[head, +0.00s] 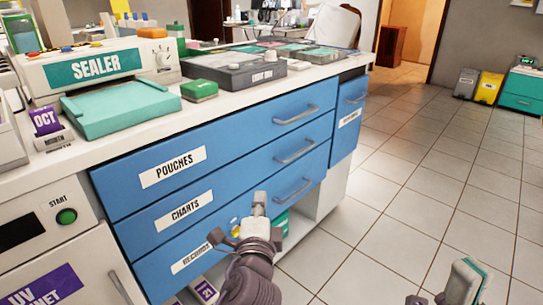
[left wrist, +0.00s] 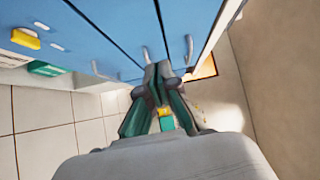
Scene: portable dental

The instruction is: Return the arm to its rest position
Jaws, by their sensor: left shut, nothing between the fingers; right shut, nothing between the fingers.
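My left gripper (head: 260,200) is in front of the blue drawer cabinet (head: 238,157), over the lower drawers in the head view. In the left wrist view its fingers (left wrist: 165,72) meet at the tips with nothing between them, and the blue drawer fronts (left wrist: 115,35) show beyond. My right gripper (head: 466,278) is at the bottom right of the head view, over the tiled floor, shut and empty. Its lower part is cut off by the picture edge.
The counter carries a sealer (head: 100,70) and a grey box (head: 235,72). Drawers labelled pouches, charts and records look closed; their handles (head: 295,115) stick out. Bins (head: 489,86) stand at the back right. The tiled floor (head: 400,185) right of the cabinet is clear.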

